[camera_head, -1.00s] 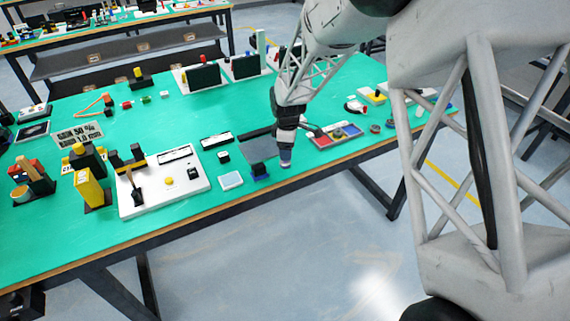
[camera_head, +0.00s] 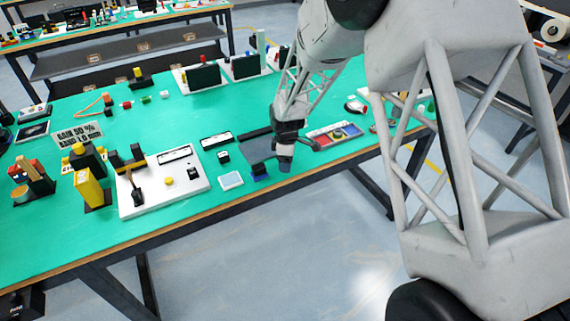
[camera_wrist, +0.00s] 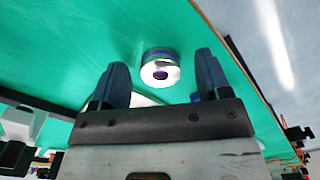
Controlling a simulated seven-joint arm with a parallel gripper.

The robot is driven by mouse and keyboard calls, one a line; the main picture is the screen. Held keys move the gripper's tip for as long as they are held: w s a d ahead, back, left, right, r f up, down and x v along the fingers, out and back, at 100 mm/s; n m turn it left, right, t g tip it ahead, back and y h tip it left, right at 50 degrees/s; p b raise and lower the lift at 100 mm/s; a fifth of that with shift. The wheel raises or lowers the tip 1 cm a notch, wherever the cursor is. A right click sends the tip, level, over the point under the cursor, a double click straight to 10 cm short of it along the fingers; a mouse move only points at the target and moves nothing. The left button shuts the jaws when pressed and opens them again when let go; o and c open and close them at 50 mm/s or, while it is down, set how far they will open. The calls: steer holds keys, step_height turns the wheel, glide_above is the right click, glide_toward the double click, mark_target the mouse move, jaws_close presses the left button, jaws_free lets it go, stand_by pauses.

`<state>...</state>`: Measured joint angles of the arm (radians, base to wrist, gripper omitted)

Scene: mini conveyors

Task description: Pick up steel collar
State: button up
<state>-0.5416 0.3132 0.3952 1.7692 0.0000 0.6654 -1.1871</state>
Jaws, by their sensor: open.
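The steel collar (camera_wrist: 160,72) is a short, shiny round piece with a dark hole in its middle. In the wrist view it sits on the green table, ahead of my gripper (camera_wrist: 162,61) and between the lines of its two dark blue fingers. The fingers are spread apart with nothing between them that I can see held. In the head view my gripper (camera_head: 285,163) points down near the front edge of the table. I cannot make out the collar there; it seems hidden by the gripper.
A small blue block (camera_head: 260,173) stands just left of my gripper. A white square (camera_head: 231,180) and a white board (camera_head: 138,204) with fixtures lie farther left. A tray with coloured compartments (camera_head: 320,142) is to the right. The table's wooden front edge (camera_wrist: 232,50) is close.

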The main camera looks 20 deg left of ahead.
steer(key=shift+f, duration=0.25)
steer(key=shift+c, duration=0.3)
steer(key=c, duration=1)
